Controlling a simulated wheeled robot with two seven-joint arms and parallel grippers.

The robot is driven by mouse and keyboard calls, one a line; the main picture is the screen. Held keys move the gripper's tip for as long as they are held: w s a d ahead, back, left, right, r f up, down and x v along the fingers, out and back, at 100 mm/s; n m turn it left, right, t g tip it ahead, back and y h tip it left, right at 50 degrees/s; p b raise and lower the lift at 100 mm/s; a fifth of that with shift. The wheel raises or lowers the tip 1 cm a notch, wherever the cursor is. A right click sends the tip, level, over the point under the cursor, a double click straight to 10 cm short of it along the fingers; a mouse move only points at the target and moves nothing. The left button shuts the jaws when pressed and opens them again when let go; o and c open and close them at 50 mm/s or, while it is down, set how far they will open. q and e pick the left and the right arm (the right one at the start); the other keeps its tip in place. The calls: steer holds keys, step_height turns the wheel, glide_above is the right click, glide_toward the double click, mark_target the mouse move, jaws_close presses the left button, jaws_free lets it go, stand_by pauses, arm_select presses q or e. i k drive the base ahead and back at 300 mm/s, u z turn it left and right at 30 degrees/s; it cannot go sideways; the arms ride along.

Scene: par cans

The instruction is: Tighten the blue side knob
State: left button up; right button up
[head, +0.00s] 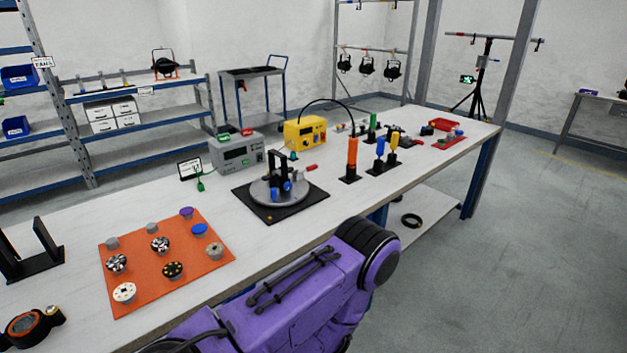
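A fixture (258,190) with a round grey turntable stands on a black square base plate (316,197) near the middle of the table. Black upright parts rise from the turntable. A small blue knob (287,186) shows low on the uprights, and another blue piece (274,196) is just left of it. A red-tipped handle (310,168) sticks out to the right. The knobs are too small to tell how tight they are. Neither gripper is in view; only a purple arm link of mine shows at the bottom, in front of the table edge.
An orange mat (130,267) with several knobs lies left of the fixture. A grey box (236,153) and a yellow box (305,132) stand behind it. Upright screwdriver-like tools with an orange handle (352,151) and others stand to the right. A black bracket (35,264) is at far left.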

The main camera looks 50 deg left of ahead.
mark_target(287, 185)
steer(key=i, duration=2.8)
steer(key=u, duration=2.8)
